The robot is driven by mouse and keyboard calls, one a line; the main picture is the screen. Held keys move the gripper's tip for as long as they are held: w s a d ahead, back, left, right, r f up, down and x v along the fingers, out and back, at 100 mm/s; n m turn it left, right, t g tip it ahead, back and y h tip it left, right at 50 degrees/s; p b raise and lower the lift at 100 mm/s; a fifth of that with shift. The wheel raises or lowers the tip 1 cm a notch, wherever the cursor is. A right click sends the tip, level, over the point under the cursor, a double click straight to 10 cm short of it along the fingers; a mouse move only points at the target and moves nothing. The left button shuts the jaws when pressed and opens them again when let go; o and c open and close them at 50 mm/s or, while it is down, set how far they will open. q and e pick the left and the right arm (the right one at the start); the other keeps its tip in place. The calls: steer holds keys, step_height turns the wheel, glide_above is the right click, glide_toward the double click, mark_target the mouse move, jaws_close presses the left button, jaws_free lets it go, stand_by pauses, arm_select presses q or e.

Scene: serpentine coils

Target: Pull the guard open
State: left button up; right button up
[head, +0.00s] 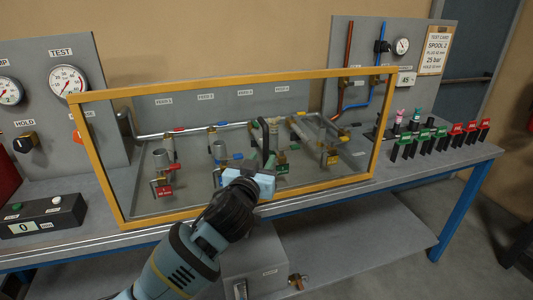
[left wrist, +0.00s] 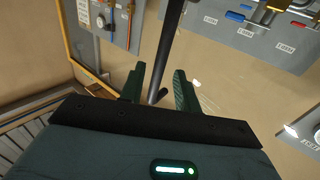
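The guard (head: 95,160) is a clear panel in a yellow frame, standing upright across the front of the bench fixture. Its black bar handle (head: 265,140) is near the middle of the panel. My left gripper (head: 264,174) is at the handle's lower part, reaching up from the front. In the left wrist view the dark handle bar (left wrist: 171,45) runs between the two fingers of my left gripper (left wrist: 158,85). The fingers are apart, with a visible gap between the left finger and the bar. My right gripper is not in view.
Behind the panel are pipes and valves with tags. Gauge panels stand left (head: 50,100) and right (head: 390,50). A black counter box (head: 42,217) sits at the bench's left front. Green and red clamps (head: 440,138) line the right side. A grey box (head: 255,268) is below the bench.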

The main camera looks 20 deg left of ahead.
mark_target(265, 155)
arm_select(q)
steer(key=shift+w, duration=2.15)
steer(key=shift+c, duration=0.2)
jaws_close()
